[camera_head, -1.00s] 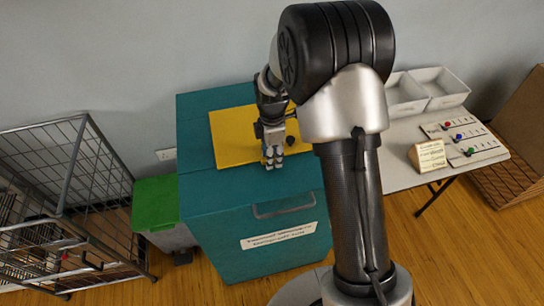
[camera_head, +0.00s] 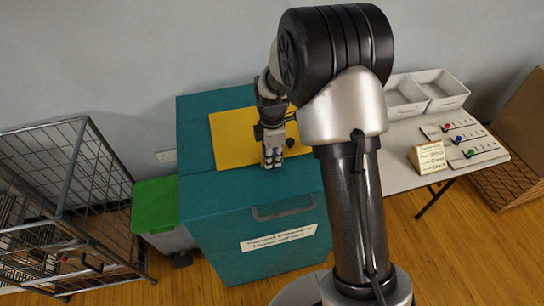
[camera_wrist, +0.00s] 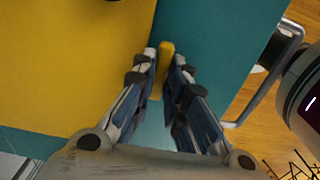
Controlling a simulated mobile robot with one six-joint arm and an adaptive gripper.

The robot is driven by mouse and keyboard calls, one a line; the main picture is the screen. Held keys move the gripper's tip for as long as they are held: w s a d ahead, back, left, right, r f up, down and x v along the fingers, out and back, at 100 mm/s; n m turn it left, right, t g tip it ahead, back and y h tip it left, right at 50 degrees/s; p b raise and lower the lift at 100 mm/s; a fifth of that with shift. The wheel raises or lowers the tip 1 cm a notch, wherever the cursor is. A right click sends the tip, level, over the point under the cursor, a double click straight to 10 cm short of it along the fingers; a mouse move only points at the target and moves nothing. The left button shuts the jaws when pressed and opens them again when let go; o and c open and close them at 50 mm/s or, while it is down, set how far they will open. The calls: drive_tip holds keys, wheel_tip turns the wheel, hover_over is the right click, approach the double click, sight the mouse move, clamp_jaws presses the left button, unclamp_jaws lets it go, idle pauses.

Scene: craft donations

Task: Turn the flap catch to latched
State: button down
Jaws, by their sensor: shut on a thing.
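The yellow flap (camera_head: 229,141) lies flat on top of the teal donation bin (camera_head: 195,183). The flap catch (camera_wrist: 166,48) is a small yellow bar at the flap's edge in the wrist view. My gripper (camera_head: 272,162) is over the front edge of the flap. In the wrist view its two fingers (camera_wrist: 164,72) stand on either side of the catch and are shut on it. The catch lies roughly along the flap's edge there. In the head view my gripper hides the catch.
A dark round knob (camera_head: 290,142) is on the flap right of my gripper. A metal handle (camera_head: 284,211) is on the bin's front. A green-lidded bin (camera_head: 156,203) and wire cage (camera_head: 75,165) stand left. A table (camera_head: 402,146) with white trays (camera_head: 440,86) stands right.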

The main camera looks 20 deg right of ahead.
drive_tip(key=shift+m, duration=0.4)
drive_tip(key=m+p, duration=0.1)
drive_tip(key=m, duration=0.2)
drive_tip(key=shift+m+p, duration=0.35)
drive_tip(key=shift+m, duration=0.05)
drive_tip(key=m+p, duration=0.1)
drive_tip(key=m, duration=0.3)
drive_tip(key=m+p, duration=0.1)
drive_tip(key=m, duration=0.8)
drive_tip(key=shift+m, duration=0.3)
drive_tip(key=c, duration=1.6)
unclamp_jaws()
